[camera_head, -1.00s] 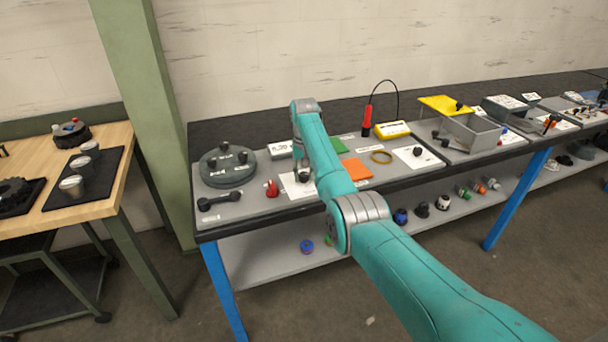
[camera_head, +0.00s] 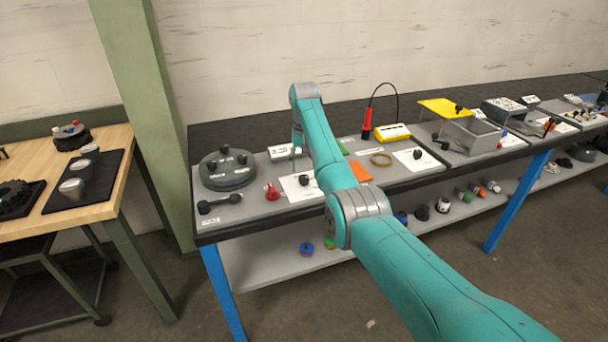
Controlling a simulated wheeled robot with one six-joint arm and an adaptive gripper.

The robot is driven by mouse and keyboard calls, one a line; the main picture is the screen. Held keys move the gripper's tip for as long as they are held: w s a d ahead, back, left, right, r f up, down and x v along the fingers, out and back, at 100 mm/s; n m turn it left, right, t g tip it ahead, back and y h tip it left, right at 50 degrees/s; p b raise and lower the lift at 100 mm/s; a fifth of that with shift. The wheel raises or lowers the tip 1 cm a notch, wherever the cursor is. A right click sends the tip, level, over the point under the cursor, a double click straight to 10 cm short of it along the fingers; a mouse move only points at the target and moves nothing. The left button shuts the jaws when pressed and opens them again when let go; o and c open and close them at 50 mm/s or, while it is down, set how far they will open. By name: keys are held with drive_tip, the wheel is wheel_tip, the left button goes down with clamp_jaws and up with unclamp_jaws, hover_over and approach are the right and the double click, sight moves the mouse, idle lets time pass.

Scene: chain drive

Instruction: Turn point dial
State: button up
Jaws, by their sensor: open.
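Two white cards with black knobs lie on the grey bench top; I cannot tell which one the task calls the point dial. The nearer card (camera_head: 291,190) has its black knob (camera_head: 304,180) beside my forearm. The other card (camera_head: 429,164) with a black knob (camera_head: 417,154) lies further right. My gripper (camera_head: 296,151) hangs down behind my raised forearm, above the back of the nearer card. It is small and partly hidden. It holds nothing that I can see and seems apart from both knobs.
A round dark turntable (camera_head: 228,170) with several knobs, a black dumbbell-shaped part (camera_head: 219,203) and a red part (camera_head: 272,192) stand left. A white label block (camera_head: 283,152) is behind. A yellow meter (camera_head: 393,132), a brass ring (camera_head: 381,159) and an orange pad (camera_head: 361,172) lie right.

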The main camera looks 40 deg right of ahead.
sight(304, 177)
wheel_tip(304, 177, up, 6)
drive_tip(key=shift+r, duration=0.25)
idle(0.5)
